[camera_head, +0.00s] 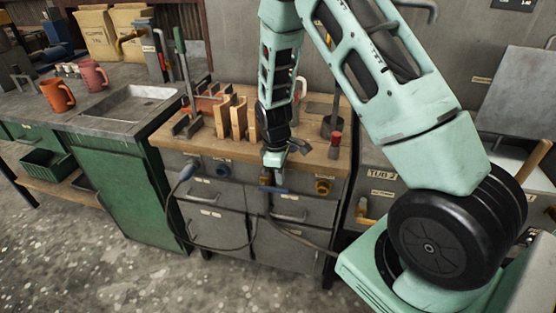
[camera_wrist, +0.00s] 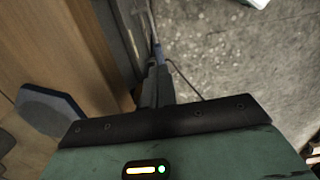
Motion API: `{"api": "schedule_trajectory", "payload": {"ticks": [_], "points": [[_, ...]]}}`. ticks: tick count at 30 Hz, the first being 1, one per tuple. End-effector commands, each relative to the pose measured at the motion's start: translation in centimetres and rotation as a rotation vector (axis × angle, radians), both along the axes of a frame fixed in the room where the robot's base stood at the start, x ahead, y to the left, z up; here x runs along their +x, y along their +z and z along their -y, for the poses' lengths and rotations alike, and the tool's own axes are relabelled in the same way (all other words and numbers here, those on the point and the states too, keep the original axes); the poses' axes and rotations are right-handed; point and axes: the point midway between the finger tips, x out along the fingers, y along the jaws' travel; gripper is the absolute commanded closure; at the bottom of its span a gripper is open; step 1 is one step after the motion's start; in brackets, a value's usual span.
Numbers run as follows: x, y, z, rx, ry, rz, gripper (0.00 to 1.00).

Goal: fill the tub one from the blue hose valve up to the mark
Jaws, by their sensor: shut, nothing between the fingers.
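My gripper (camera_head: 272,165) points down in front of the wooden worktop's front edge, with its fingers shut and empty. Just below it is a small blue lever (camera_head: 273,189) on the drawer front. The fingertips (camera_wrist: 156,80) in the wrist view are close to a blue piece (camera_wrist: 155,59) with a thin dark line running from it; contact cannot be told. A label reading TUB 2 (camera_head: 382,175) is at the right. I cannot make out tub one or its mark.
The worktop (camera_head: 225,146) carries upright wooden pieces (camera_head: 239,118) and a red-topped item (camera_head: 336,139). A brass fitting (camera_head: 322,187) sits right of the blue lever. A sink (camera_head: 128,103) and orange mug (camera_head: 58,95) are left. The floor (camera_head: 75,250) in front is open.

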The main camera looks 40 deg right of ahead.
Motion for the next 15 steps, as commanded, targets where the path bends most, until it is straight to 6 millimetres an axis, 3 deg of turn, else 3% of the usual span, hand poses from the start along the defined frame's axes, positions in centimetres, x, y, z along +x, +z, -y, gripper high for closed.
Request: {"api": "schedule_trajectory", "payload": {"ticks": [6,15], "points": [[-0.2,-2.1,0.1,0.0,0.0,-0.001,1.0],[-0.1,-2.4,0.1,0.001,0.0,0.001,1.0]]}}
